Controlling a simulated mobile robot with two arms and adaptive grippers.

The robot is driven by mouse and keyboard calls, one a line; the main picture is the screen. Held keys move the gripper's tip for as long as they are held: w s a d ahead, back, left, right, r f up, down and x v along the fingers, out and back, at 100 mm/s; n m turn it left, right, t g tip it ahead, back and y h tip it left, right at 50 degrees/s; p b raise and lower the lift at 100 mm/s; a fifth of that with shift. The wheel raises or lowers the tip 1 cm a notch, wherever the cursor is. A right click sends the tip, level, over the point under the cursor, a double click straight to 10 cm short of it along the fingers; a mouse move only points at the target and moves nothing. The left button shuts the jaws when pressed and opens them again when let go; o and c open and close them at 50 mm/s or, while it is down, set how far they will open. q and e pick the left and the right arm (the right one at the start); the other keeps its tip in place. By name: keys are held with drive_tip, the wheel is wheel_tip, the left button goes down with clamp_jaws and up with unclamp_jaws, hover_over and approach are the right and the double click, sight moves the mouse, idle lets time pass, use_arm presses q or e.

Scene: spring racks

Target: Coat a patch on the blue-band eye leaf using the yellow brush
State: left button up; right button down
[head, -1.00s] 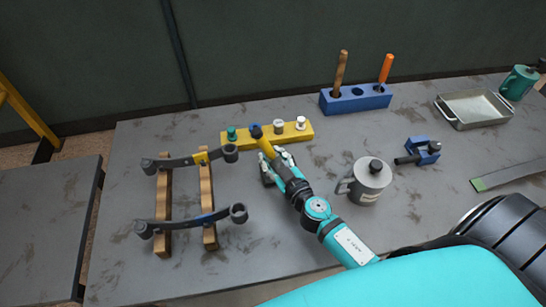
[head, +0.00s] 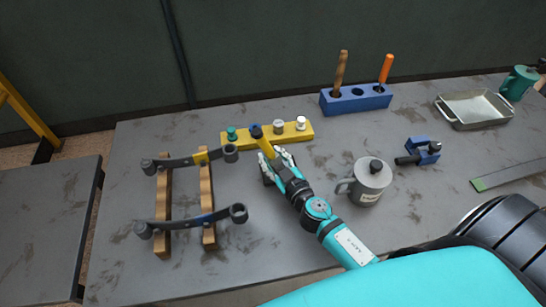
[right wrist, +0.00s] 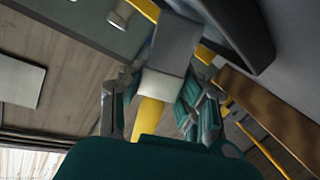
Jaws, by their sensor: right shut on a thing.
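My right gripper (head: 272,158) is shut on the yellow brush (head: 265,146), just in front of the yellow block. In the right wrist view, the gripper (right wrist: 157,108) holds the yellow handle (right wrist: 149,118), with a pale collar and a broad grey head beyond it. The blue-band eye leaf (head: 180,223) is the nearer of two dark leaves, lying across two wooden rails. Its blue band is near the right rail, and the brush is apart from it. The farther leaf (head: 178,161) has a yellow band. My left gripper is not in view.
The yellow block (head: 290,137) holds small pots with green, grey and white tops; a dark blue top shows by the brush. A grey mug (head: 369,183) and blue clamp (head: 420,152) stand right.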

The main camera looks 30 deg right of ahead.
sight(269, 152)
drive_tip(key=shift+s, duration=0.1)
wheel_tip(269, 152, up, 7)
drive_tip(key=p, duration=0.6)
drive_tip(key=shift+p, duration=0.4)
idle(0.4)
